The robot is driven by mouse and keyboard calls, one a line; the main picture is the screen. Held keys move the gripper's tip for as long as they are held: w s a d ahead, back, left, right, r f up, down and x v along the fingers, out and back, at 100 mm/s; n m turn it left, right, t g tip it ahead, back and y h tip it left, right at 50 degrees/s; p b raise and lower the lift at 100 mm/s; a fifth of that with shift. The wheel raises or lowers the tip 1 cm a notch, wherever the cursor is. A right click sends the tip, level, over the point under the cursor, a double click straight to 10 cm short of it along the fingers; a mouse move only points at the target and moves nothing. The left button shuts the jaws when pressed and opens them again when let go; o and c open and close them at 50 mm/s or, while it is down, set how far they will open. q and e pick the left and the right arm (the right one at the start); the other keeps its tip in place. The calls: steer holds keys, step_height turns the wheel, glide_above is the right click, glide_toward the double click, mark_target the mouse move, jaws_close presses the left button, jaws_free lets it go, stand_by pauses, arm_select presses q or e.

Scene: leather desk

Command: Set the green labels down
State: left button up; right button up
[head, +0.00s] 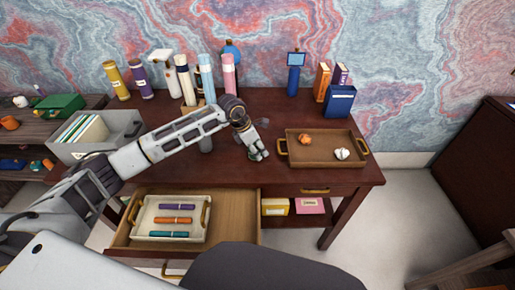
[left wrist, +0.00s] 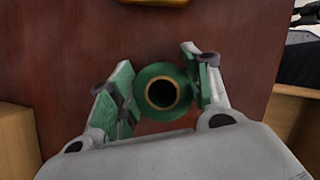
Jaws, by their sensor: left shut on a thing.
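The green labels (left wrist: 160,92) show in the left wrist view as a green roll with a dark round hole facing the camera. My left gripper (left wrist: 162,84) is shut on them, with one finger on each side of the roll. In the head view my left gripper (head: 258,151) points down over the dark red desk top (head: 240,175), just left of the brown tray. The roll cannot be made out clearly there. I cannot tell whether it touches the desk. My right gripper is in neither view.
The brown tray (head: 330,163) holds an orange and a white crumpled thing. An open drawer (head: 235,215) with a cream tray (head: 143,222) of coloured sticks juts out in front. Bottles (head: 207,80) and a blue box (head: 340,101) stand behind. Desk is bare around the gripper.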

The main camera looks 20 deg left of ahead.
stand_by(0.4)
arm_select(q)
steer(key=o, duration=1)
steer(key=shift+r, duration=0.1)
steer(key=v, duration=1.2)
